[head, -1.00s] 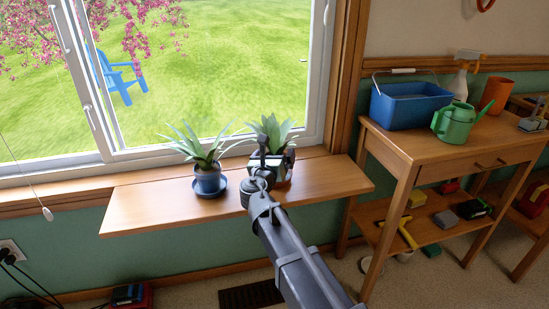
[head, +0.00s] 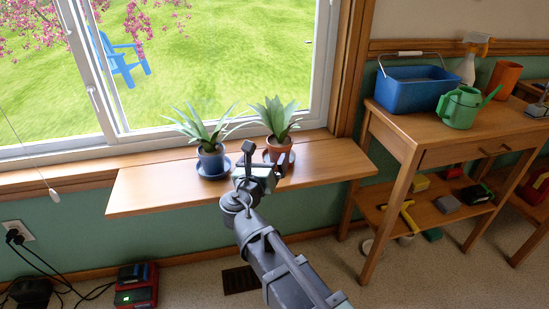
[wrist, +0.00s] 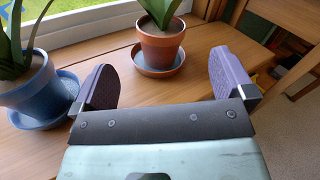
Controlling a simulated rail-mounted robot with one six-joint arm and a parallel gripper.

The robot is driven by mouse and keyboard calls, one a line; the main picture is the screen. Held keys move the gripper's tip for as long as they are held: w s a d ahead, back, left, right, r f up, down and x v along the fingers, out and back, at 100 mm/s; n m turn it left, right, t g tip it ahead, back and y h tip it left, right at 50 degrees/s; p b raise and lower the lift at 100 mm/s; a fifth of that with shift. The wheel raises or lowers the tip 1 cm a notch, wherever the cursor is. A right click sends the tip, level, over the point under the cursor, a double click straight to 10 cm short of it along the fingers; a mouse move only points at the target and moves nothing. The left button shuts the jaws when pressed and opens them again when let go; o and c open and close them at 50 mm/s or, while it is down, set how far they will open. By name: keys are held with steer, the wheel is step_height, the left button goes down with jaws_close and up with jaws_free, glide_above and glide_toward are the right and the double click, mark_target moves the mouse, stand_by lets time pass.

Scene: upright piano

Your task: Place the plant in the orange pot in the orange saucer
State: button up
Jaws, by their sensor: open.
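The plant in the orange pot (head: 278,149) stands upright on the right part of the window shelf. The wrist view shows its pot (wrist: 162,46) standing in the orange saucer (wrist: 151,71), whose rim shows around the pot's base. My gripper (head: 264,168) is in front of the pot, toward the room. Its two purple-padded fingers (wrist: 163,78) are wide apart with nothing between them; the pot is beyond the fingertips and apart from them. In the head view the fingers and wrist cover part of the saucer.
A second plant in a blue pot (head: 211,161) stands in a blue saucer (wrist: 42,117) to the left, close to my left finger in the wrist view. The window is behind. The shelf (head: 335,165) is clear at right. A wooden table (head: 400,128) with a blue bucket stands further right.

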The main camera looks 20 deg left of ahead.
steer(key=w+d+f+m+g+h, duration=0.2)
steer(key=d+f+m+g+h, duration=0.1)
steer(key=d+m, duration=0.55)
steer(key=w+d+f+m+g+h, duration=0.2)
steer(key=d+f+m+g+h, duration=0.3)
steer(key=d, duration=0.7)
steer(key=s+d+f+m+g+y, duration=0.3)
steer(key=s+d+f+m+g, duration=0.1)
steer(key=d+m, duration=0.6)
steer(key=s+d+f+m+g+y, duration=0.4)
steer(key=s+d+m, duration=0.4)
steer(key=m, duration=0.7)
steer(key=d+f+g, duration=0.1)
steer(key=d+g, duration=0.1)
steer(key=shift+s+d, duration=0.35)
steer(key=shift+s, duration=0.05)
steer(key=shift+m, duration=0.25)
step_height(320, 180, up, 42)
steer(key=p, duration=4.2)
